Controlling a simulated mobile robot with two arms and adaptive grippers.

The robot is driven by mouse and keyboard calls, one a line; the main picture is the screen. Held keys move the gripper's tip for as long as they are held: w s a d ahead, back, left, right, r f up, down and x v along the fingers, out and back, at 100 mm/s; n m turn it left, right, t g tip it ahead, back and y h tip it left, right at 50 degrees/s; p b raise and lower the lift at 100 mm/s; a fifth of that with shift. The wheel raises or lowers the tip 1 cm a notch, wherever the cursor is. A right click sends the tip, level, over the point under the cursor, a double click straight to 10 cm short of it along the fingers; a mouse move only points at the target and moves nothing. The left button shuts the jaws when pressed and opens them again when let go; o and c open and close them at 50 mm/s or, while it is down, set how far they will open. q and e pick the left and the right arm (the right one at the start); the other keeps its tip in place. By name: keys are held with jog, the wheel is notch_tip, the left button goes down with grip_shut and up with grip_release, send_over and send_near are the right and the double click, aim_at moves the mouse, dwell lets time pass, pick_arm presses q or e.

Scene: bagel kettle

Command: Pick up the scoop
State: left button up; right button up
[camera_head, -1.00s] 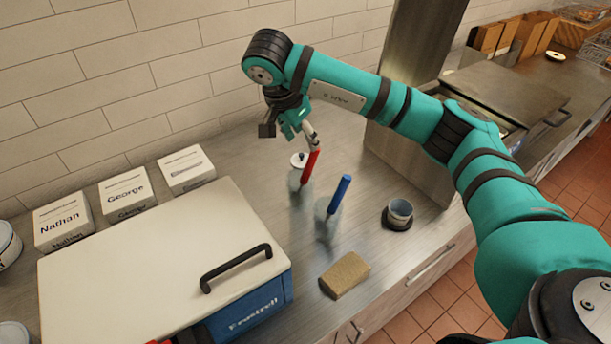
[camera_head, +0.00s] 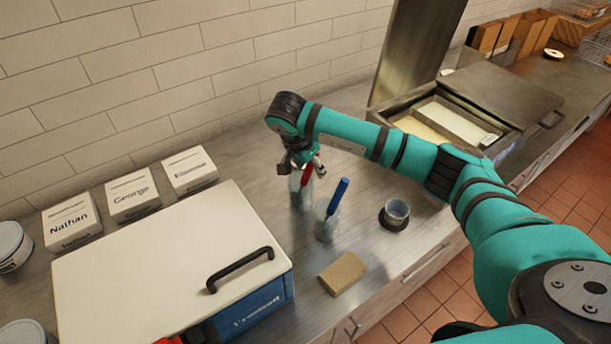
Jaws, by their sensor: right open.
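Two long-handled tools stand in clear containers on the steel counter, one with a red handle (camera_head: 307,174) and one with a blue handle (camera_head: 337,196). Their lower ends are blurred by the containers, so I cannot tell which is the scoop. My right gripper (camera_head: 304,163) is open and points down at the top of the red handle, with the fingers close around or beside it. The wrist partly hides the contact, so I cannot tell whether they touch. My left gripper is not in view.
A white-lidded blue box (camera_head: 150,265) with a black handle fills the front left. A sponge-like tan block (camera_head: 342,273) and a small grey cup (camera_head: 397,211) sit on the counter (camera_head: 300,270). Labelled boxes (camera_head: 132,195) line the wall. An open bin (camera_head: 445,125) stands behind my right arm.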

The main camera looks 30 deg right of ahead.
jog(key=shift+c, duration=0.3)
grip_shut()
jog(key=shift+r, duration=0.15)
jog(key=shift+r+b, duration=0.3)
jog(key=shift+r, duration=0.05)
notch_tip(320, 180, up, 8)
jog(key=b, duration=0.2)
jog(key=shift+r+b, duration=0.25)
jog(key=shift+b, duration=0.1)
jog(key=shift+r, duration=0.3)
